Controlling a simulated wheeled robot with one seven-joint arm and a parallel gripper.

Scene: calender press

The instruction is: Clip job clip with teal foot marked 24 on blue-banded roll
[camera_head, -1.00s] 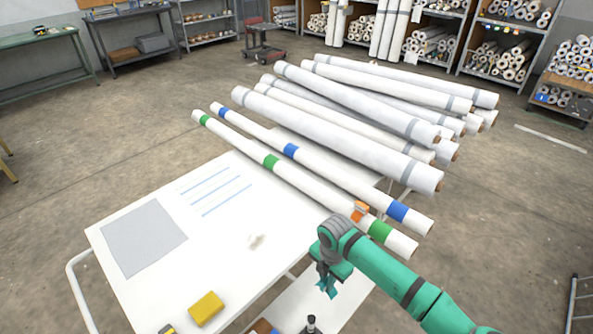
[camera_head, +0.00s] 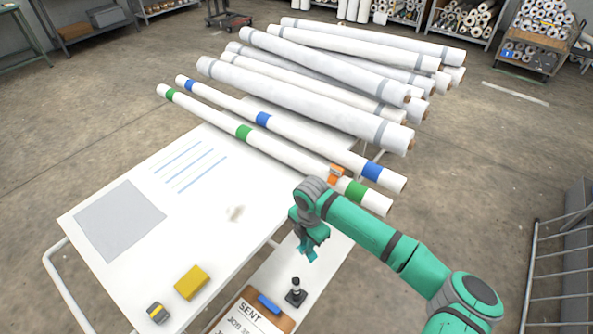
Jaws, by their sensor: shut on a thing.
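The blue-banded roll (camera_head: 317,144) lies at a slant across the far side of the white table, its near end at the right. My gripper (camera_head: 309,243) points down in front of the rolls' near ends, apart from them. It is shut on a small teal piece (camera_head: 312,255), which looks like the job clip's teal foot. The rest of the clip is hidden by the gripper, and no number can be read. The green-banded roll (camera_head: 290,159) lies in front of the blue-banded one, with an orange clip (camera_head: 336,174) near its right end.
Large white rolls (camera_head: 300,105) are stacked behind. The white table (camera_head: 110,275) carries a grey sheet (camera_head: 120,220), a yellow block (camera_head: 192,282) and a small grey-yellow item (camera_head: 157,312). A clipboard (camera_head: 285,322) marked SENT and a black upright tool (camera_head: 296,293) are below my gripper.

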